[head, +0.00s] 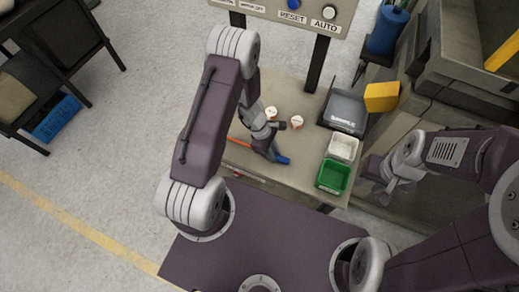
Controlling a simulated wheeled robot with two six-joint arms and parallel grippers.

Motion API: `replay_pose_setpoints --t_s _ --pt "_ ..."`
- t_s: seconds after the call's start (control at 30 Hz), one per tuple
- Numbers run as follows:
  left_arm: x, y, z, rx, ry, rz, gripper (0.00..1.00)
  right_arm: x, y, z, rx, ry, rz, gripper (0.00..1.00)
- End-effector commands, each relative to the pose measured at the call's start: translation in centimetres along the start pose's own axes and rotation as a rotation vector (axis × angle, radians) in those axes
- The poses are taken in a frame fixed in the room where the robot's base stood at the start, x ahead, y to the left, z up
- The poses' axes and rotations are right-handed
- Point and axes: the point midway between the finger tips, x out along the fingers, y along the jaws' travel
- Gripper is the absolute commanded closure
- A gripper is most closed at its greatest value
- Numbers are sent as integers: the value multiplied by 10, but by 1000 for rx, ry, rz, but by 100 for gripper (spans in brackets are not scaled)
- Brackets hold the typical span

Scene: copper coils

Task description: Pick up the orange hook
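A thin orange piece (239,142), which looks like the orange hook, lies on the small beige table (235,160), partly hidden behind my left arm. A blue piece (281,159) shows on the other side of that gripper; I cannot tell whether the two are joined. My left gripper (273,147) hangs low over the table between the orange and blue pieces. Its fingers are too small and overlapped to tell open from shut. My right gripper (374,176) is off to the right, beyond the table's right edge and away from the orange piece.
Two small white-and-red objects (271,112) (296,121) lie behind my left gripper. A dark bin (344,113), a white bin (343,148) and a green bin (333,177) line the table's right side. A button panel (285,12) stands behind. A yellow box (382,97) is at right.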

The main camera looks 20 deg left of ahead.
Motion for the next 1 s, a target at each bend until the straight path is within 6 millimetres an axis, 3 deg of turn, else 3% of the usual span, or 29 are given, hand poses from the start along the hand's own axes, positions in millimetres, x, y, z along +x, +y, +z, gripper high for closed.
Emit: replay_pose_setpoints --t_s 0.37,0.63,0.73,1.0 --pt "-5 0 2 1 0 1 100 -2 0 0 0 0 0 64" --pt "-43 -1 20 3 0 2 100 -15 0 -2 0 0 0 64" --pt "-42 -15 42 6 -1 -1 100 -6 0 -1 0 0 0 64" --pt "-58 -50 104 7 -1 0 100 -3 0 0 0 0 0 64"
